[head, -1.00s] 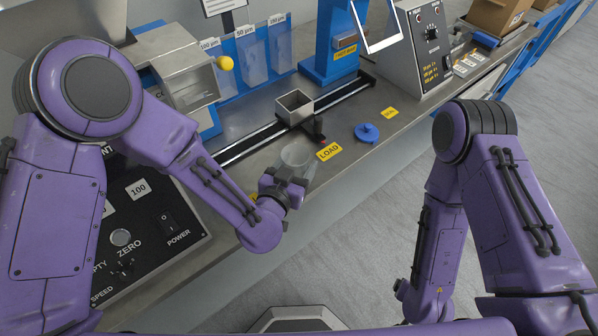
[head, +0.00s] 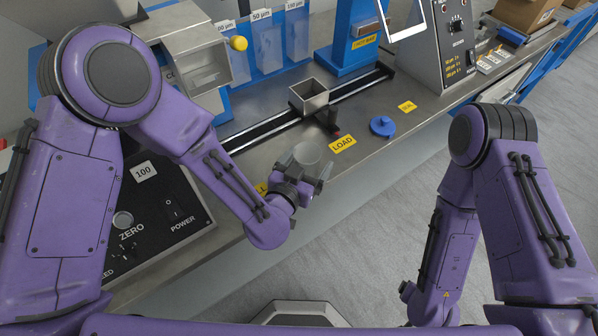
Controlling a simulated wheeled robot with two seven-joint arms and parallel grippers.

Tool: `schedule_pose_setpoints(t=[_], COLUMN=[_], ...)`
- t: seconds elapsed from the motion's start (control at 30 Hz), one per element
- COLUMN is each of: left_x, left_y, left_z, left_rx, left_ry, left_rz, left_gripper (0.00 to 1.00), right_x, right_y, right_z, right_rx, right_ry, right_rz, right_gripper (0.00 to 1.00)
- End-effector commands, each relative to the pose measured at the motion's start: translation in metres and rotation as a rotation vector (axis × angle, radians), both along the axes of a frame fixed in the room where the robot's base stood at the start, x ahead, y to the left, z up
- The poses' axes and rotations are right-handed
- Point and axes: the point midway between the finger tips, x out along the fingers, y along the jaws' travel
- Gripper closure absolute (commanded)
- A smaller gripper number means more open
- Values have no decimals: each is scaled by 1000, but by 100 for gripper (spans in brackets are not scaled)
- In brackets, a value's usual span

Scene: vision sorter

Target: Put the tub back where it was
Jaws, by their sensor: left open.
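A clear, see-through tub (head: 306,154) stands upright on the steel bench, just left of the yellow LOAD label (head: 342,144). My left gripper (head: 307,174) is open at the near side of the tub, with its fingers spread by the tub's lower part. I cannot tell whether the fingers touch it. The tub's lower near side is partly hidden by the gripper. A blue round lid with a knob (head: 382,126) lies on the bench to the right of the LOAD label. My right gripper is not in view.
A metal open-topped box (head: 309,97) sits on a black rail behind the tub. A partly hidden yellow label (head: 262,188) is left of my gripper. A black control panel (head: 160,205) stands at left. The bench's front edge is close to the gripper.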

Motion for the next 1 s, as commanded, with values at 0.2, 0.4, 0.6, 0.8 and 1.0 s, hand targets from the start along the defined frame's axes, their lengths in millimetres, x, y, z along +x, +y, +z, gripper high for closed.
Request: schedule_pose_setpoints(t=[0.2,0.4,0.6,0.8,1.0], left_x=[-50,-90,-102,-103,-102], left_y=[22,40,46,46,46], left_z=[9,29,27,24,24], left_rx=[5,9,4,1,0], left_ry=[1,4,3,1,3], left_rz=[-5,-3,-3,-1,-2], left_gripper=[10,10,10,10,10], right_x=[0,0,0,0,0], right_y=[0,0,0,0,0], right_z=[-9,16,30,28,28], right_rx=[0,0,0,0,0], right_ry=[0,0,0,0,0], right_rz=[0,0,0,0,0], right_gripper=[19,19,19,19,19])
